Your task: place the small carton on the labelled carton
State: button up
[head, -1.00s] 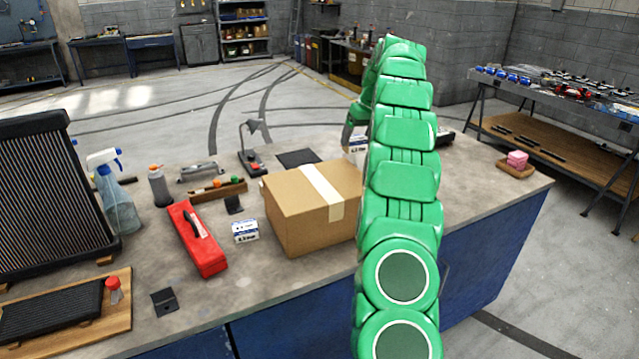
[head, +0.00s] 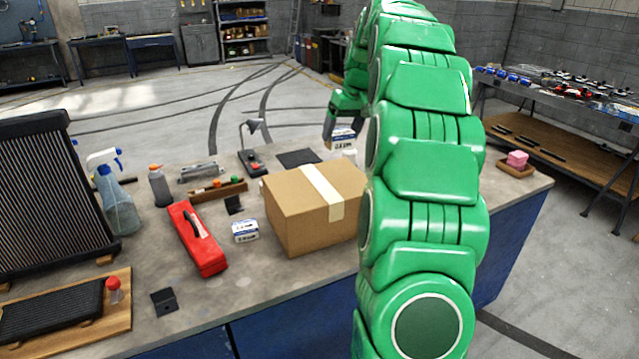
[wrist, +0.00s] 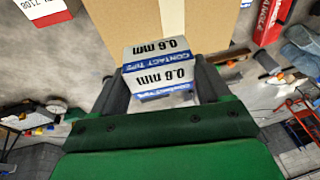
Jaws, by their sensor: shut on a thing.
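My gripper (head: 336,128) is shut on a small white-and-blue carton (head: 341,139), held beyond the far right of the big cardboard box. In the wrist view, the carton (wrist: 160,72) sits between the two dark fingers and reads "0.6 mm" and "contact tips". The plain brown cardboard box (head: 315,212), with a pale tape strip, stands on the bench; part of it shows in the wrist view (wrist: 214,22). A white box with a red band and printed label (wrist: 45,8) is cut off at the wrist view's upper left; my arm seems to hide it from the head.
A similar white-and-blue carton (head: 245,231) stands left of the cardboard box. A pink block (head: 517,159) lies near the bench's right end.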

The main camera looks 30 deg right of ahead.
jog(key=s+a, duration=0.2)
jog(key=s, duration=0.1)
jog(key=s+a+r, duration=0.1)
jog(key=s+a, duration=0.2)
jog(key=s+a+r, duration=0.1)
jog(key=s+a, duration=0.2)
jog(key=s, duration=0.1)
jog(key=shift+s+a+r, duration=0.1)
jog(key=shift+a+r, duration=0.1)
jog(key=shift+r, duration=0.05)
send_near(317, 181)
jog(key=shift+w+a+f, duration=0.35)
jog(key=shift+a, duration=0.2)
jog(key=shift+w+d+f, duration=0.1)
jog(key=shift+w+f, duration=0.15)
jog(key=shift+f, duration=1.65)
